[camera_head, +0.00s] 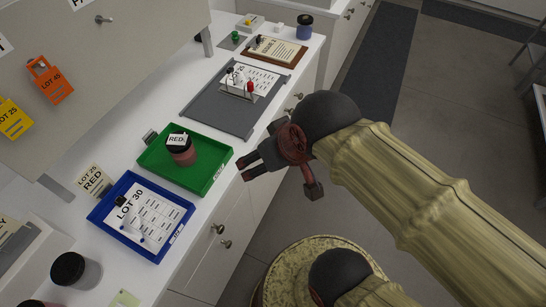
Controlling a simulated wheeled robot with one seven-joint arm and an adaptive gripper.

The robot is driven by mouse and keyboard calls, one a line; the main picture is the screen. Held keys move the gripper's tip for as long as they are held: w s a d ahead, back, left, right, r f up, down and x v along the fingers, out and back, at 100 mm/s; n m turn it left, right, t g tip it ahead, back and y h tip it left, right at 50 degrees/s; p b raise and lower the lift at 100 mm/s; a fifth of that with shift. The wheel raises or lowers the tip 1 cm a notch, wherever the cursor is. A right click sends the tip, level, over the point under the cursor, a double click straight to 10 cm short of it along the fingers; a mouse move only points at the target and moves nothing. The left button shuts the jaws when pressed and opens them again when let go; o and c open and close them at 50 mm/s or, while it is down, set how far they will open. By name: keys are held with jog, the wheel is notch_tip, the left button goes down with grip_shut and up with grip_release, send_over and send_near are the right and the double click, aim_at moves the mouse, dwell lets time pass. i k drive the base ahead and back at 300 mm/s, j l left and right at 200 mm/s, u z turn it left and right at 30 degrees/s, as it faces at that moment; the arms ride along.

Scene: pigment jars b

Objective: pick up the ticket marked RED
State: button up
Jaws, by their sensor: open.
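A small white ticket marked RED (177,139) lies on top of a reddish-brown jar (184,158). The jar stands in the green tray (215,178) on the white counter. A pale yellow card reading LOT 25 RED (92,181) is at the back of the counter, left of the green tray. My gripper (246,167) is open and empty. It is to the right of the green tray, near the counter's front edge, with its fingers pointing left toward the tray. It is apart from the ticket and the jar.
A blue tray (103,214) with a LOT 30 sheet is in front of the green tray. A grey tray (205,105) with a clipped sheet lies beyond it. A dark-lidded jar (70,270) stands lower left. Orange (52,82) and yellow (14,120) tags hang on the back panel.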

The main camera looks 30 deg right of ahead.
aim_at(93, 180)
jog(key=i+j+u, duration=0.1)
jog(key=u, duration=0.3)
jog(key=i+j+u, duration=0.1)
jog(key=u, duration=0.25)
jog(key=i+j+u, duration=0.15)
jog(key=u, duration=0.25)
